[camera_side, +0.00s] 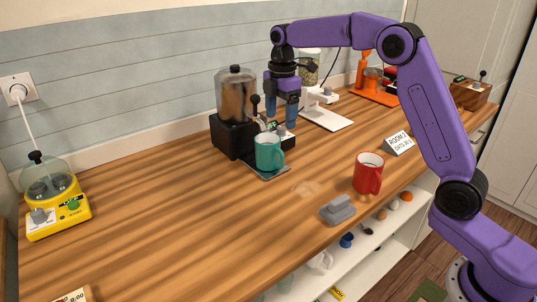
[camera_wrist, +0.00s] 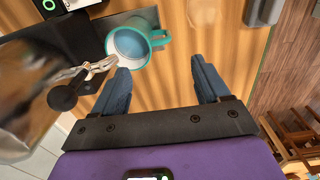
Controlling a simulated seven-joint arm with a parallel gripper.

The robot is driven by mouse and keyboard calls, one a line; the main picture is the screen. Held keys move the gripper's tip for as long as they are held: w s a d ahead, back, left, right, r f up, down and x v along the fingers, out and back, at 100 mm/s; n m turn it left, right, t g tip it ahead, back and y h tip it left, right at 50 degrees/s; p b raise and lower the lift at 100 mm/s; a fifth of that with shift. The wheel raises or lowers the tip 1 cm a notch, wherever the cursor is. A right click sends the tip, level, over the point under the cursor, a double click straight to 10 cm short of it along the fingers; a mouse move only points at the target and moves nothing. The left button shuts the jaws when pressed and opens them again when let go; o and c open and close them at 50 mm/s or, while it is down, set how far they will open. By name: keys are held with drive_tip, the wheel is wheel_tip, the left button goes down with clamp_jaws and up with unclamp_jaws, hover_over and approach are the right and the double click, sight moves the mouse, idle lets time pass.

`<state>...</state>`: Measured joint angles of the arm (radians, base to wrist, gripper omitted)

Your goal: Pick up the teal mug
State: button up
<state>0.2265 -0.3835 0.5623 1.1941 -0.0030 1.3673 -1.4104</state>
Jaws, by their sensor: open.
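The teal mug (camera_side: 268,153) stands upright on the tray of a black dispenser with a clear tank. In the wrist view the mug (camera_wrist: 146,36) shows from above, with a pale blue inside and its handle to the right. My gripper (camera_side: 283,115) is open and empty, pointing down beside the dispenser, behind and above the mug in the side view. In the wrist view the blue fingers (camera_wrist: 160,75) are apart, and the mug lies ahead of the left finger, outside the jaws.
The black dispenser (camera_side: 232,137) has a lever and spout close to the mug and my fingers. A red mug (camera_side: 368,174), a grey block (camera_side: 338,210) and a sign (camera_side: 398,144) stand to the right. White (camera_side: 328,117) and orange (camera_side: 374,90) machines stand behind; a yellow one (camera_side: 52,198) is far left.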

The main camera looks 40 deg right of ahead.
sight(279, 159)
wheel_tip(279, 159, down, 15)
drive_tip(key=shift+w+f, duration=0.1)
clamp_jaws()
idle(0.7)
